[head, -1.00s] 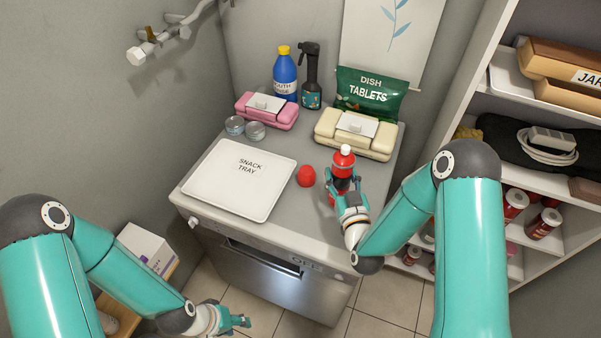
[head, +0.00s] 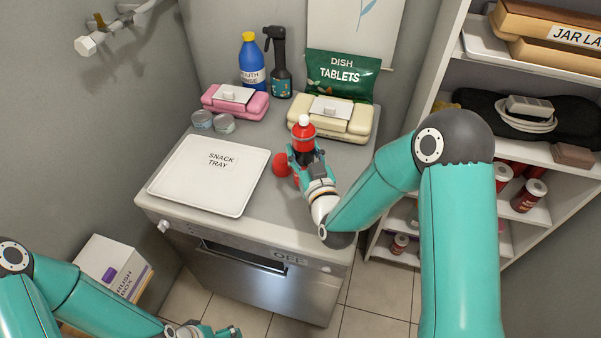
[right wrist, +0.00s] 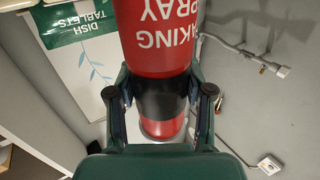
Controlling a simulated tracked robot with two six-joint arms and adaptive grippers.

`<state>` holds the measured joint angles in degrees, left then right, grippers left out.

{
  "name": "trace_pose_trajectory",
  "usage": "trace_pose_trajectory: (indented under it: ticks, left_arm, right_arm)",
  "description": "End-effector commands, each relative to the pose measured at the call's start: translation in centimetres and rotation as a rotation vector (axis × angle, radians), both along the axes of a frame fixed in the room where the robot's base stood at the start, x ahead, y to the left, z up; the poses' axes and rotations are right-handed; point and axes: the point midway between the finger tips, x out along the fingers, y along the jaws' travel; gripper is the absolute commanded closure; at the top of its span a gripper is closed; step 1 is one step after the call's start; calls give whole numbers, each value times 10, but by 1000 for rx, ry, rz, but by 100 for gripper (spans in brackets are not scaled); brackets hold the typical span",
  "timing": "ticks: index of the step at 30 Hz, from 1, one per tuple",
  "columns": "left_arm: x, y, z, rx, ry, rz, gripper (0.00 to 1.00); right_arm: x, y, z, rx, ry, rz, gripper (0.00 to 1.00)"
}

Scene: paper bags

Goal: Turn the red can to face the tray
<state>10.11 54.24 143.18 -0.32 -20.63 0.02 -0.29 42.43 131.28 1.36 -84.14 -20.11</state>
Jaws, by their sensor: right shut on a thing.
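The red can (head: 304,134) has a white top and a dark band and stands upright at the right side of the counter, right of the white snack tray (head: 180,195). My right gripper (head: 302,152) is shut on it from the front. In the right wrist view, the can (right wrist: 155,40) fills the space between the fingers (right wrist: 160,100). Part of its white lettering, ending in "AKING SPRAY", shows upside down there. My left gripper (head: 205,330) is low at the bottom edge and partly cut off; its fingers cannot be judged.
A small round red thing (head: 282,163) sits beside the can, partly hidden by my gripper. Behind are a cream case (head: 340,125), a pink case (head: 240,108), two small round tins (head: 213,122), bottles and a green dish tablets bag (head: 342,85). A shelf stands right.

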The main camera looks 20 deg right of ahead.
Motion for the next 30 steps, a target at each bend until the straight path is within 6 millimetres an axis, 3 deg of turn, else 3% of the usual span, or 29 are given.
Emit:
trace_pose_trajectory:
  ticks: [1, 6, 12, 16, 21, 30]
  left_arm:
    - [0, 0, -37, 0, 0, 0, 12]
    - [0, 0, -94, 0, 0, 0, 12]
    - [0, 0, -147, 0, 0, 0, 12]
    - [0, 0, -167, 0, 0, 0, 12]
    - [0, 0, -177, 0, 0, 0, 12]
    - [0, 0, -188, 0, 0, 0, 12]
  right_arm:
    - [3, 2, -12, 1, -15, -3, 100]
    - [2, 9, -8, 3, -14, -11, 100]
    - [-10, 18, -2, 4, -11, -5, 100]
    - [-19, 22, 2, 2, -8, 5, 100]
    - [-24, 25, 4, 0, -3, 13, 100]
    - [-25, 26, -13, 0, -1, 14, 100]
